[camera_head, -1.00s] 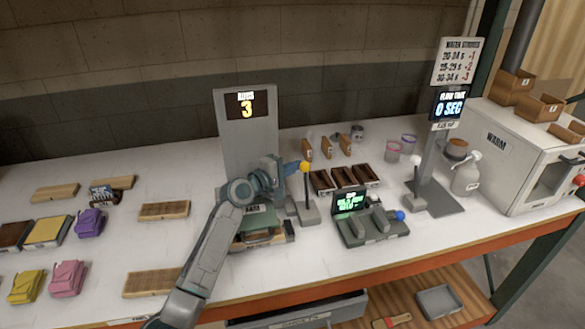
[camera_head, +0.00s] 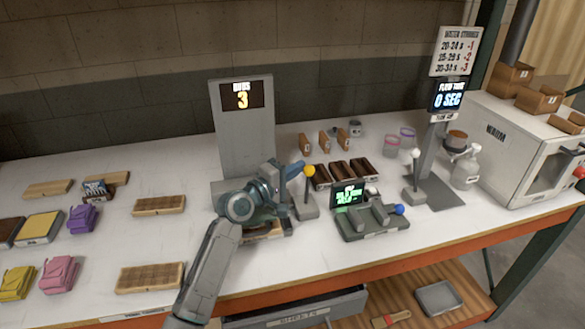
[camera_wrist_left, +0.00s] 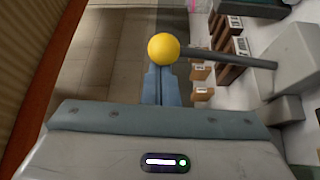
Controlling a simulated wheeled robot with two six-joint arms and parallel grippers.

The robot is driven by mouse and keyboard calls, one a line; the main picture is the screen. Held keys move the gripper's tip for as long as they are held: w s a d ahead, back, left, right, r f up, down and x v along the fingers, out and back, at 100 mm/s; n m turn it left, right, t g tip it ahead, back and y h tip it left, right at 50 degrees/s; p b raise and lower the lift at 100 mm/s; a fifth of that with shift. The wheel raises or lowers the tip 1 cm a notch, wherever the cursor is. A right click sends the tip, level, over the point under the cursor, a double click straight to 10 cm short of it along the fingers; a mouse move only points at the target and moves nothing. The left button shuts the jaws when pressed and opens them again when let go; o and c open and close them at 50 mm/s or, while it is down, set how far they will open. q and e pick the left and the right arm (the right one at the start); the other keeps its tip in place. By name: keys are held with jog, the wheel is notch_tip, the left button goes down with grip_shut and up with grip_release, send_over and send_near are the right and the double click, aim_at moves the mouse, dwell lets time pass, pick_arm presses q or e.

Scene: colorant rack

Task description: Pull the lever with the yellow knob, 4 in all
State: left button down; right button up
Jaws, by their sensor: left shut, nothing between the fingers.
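The lever's yellow knob (camera_head: 309,171) tops a dark rod on a grey base (camera_head: 303,207), right of the grey stand (camera_head: 245,140) whose screen reads 3. The rod leans toward the front of the table. My left gripper (camera_head: 298,168) is shut and empty, its blue fingertips right at the knob. In the left wrist view the knob (camera_wrist_left: 164,47) sits at the tips of the closed fingers (camera_wrist_left: 160,72); the rod runs off to the right. I cannot tell whether they touch. My right gripper is not in view.
A grey device (camera_head: 370,220) with a green screen and blue knob stands right of the lever. Dark trays (camera_head: 345,172) lie behind it. A white-knobbed lever (camera_head: 415,175) is further right.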

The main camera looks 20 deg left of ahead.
pick_arm(q)
jog(key=s+d, duration=0.1)
jog(key=s+d+m, duration=0.1)
jog(key=s, duration=0.1)
jog(key=shift+f+t+b, duration=0.3)
jog(key=shift+f+b, duration=0.1)
jog(key=shift+s+d+f, duration=0.2)
jog(key=shift+s+d, duration=0.15)
jog(key=shift+s, duration=0.1)
jog(key=shift+f, duration=0.1)
jog(key=b, duration=0.2)
send_near(307, 175)
jog(key=s+f, duration=0.1)
jog(key=s, duration=0.2)
jog(key=shift+s+a, duration=0.45)
jog(key=shift+a, duration=0.1)
dwell(0.8)
